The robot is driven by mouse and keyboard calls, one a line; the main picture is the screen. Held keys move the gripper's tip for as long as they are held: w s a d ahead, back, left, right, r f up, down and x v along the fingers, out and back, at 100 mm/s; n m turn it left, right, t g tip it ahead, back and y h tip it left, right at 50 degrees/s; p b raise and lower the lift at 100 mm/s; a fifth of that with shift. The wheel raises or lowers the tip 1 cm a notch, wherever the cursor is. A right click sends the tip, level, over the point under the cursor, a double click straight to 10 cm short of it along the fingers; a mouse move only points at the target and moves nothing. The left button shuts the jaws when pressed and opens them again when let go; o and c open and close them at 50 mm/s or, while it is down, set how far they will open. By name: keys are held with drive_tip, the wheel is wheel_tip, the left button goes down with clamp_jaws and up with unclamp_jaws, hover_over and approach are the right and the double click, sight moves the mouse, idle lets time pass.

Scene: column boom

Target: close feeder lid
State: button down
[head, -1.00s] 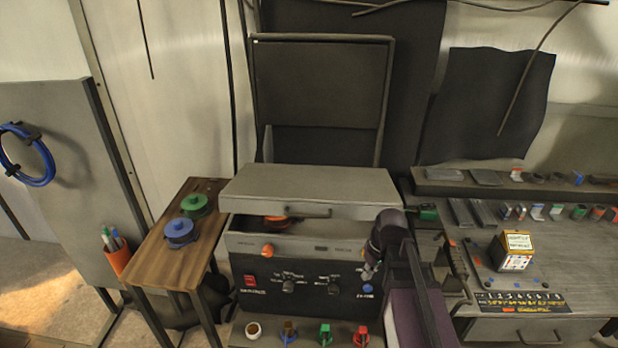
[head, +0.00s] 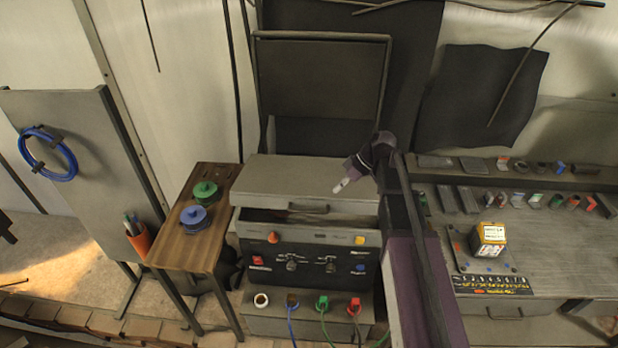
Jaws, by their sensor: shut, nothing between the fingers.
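The feeder lid (head: 290,176) is a flat grey cover with a bar handle (head: 308,208) on its front edge. It sits over the machine's front panel (head: 300,235), and a dark gap shows below its front edge, so it looks ajar. My gripper (head: 341,187) is shut and empty. Its pale tip is over the right part of the lid, pointing down and left. I cannot tell whether it touches the lid. My arm hides the machine's right side.
A wooden side table (head: 190,240) at left holds a green spool (head: 205,190) and a blue spool (head: 194,217). At right, a workbench (head: 560,235) carries a small box (head: 488,238) and several small parts. A dark frame (head: 320,85) stands behind the lid.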

drive_tip(key=w+a+r+n+y+p, duration=0.1)
drive_tip(key=w+a+r+n+p, duration=0.1)
drive_tip(key=r, duration=0.5)
drive_tip(key=shift+w+r+n+y+p, duration=0.4)
drive_tip(key=shift+w+n+p, duration=0.35)
drive_tip(key=shift+p, duration=0.5)
drive_tip(key=shift+w+a+f, duration=0.1)
drive_tip(key=b, duration=0.7)
hover_over(301, 196)
drive_tip(key=w+d, duration=0.1)
drive_tip(key=d, duration=0.1)
drive_tip(key=f, duration=0.7)
drive_tip(key=shift+w+f, duration=0.1)
drive_tip(key=shift+w, duration=0.1)
drive_tip(key=shift+s+d+f+b, duration=0.1)
drive_tip(key=shift+s+f+b, duration=0.15)
drive_tip(key=shift+f+b, duration=0.65)
drive_tip(key=shift+s+f+b, duration=0.2)
drive_tip(key=shift+f+b, duration=0.6)
drive_tip(key=shift+b, duration=0.2)
